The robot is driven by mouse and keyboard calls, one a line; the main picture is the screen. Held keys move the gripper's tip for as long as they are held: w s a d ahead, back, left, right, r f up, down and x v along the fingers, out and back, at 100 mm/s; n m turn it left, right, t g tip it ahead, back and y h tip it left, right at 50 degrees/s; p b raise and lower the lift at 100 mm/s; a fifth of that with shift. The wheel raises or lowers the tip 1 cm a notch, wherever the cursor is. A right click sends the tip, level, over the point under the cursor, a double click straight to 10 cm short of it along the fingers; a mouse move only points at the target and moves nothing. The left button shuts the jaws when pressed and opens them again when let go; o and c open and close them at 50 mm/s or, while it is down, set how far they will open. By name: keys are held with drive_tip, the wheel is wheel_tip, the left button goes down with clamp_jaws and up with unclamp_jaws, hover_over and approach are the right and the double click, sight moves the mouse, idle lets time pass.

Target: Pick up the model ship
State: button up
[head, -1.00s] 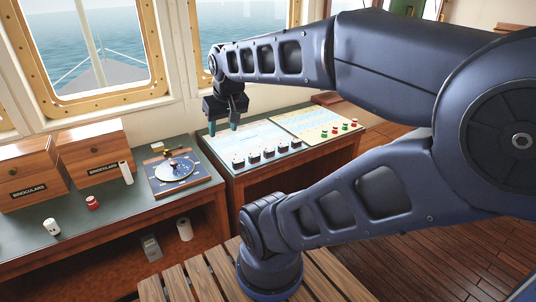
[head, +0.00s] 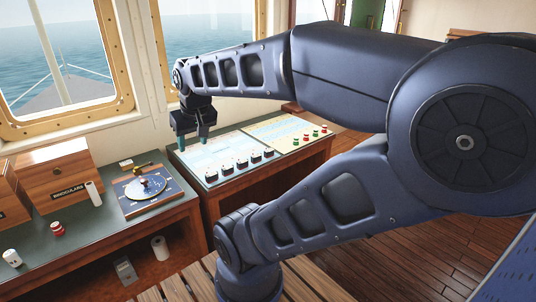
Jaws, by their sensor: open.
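I cannot pick out a model ship with certainty. Several small dark pieces with pale tops (head: 240,163) stand in a row along the front of the pale blue sloping panel (head: 228,143); they are too small to identify. A small reddish and dark piece (head: 144,183) is on the round disc of a dark blue board (head: 132,205), left of the panel. My gripper (head: 192,142) points down with its two fingers apart and empty. It is over the left back part of the panel, left of and behind the dark pieces. Its height above the panel is hard to judge.
Wooden binoculars boxes (head: 55,176), a white cylinder (head: 94,193), a red piece (head: 57,229) and a white cup-like piece (head: 12,257) are on the green-topped counter (head: 95,222). Red and green pieces (head: 314,136) stand on the yellow panel. Windows rise behind.

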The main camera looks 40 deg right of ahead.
drive_tip(key=shift+o, duration=0.2)
drive_tip(key=m+g+h, duration=0.5)
drive_tip(key=m, duration=1.3)
hover_over(206, 174)
drive_tip(key=a, duration=0.3)
wheel_tip(206, 174, down, 19)
drive_tip(key=shift+w+a+x, duration=0.15)
drive_tip(key=shift+x, duration=2.3)
drive_tip(key=shift+w+a+x, duration=0.1)
drive_tip(key=shift+a+x, duration=0.1)
drive_tip(key=shift+x, duration=2.3)
drive_tip(key=shift+f, duration=0.15)
drive_tip(key=c, duration=1)
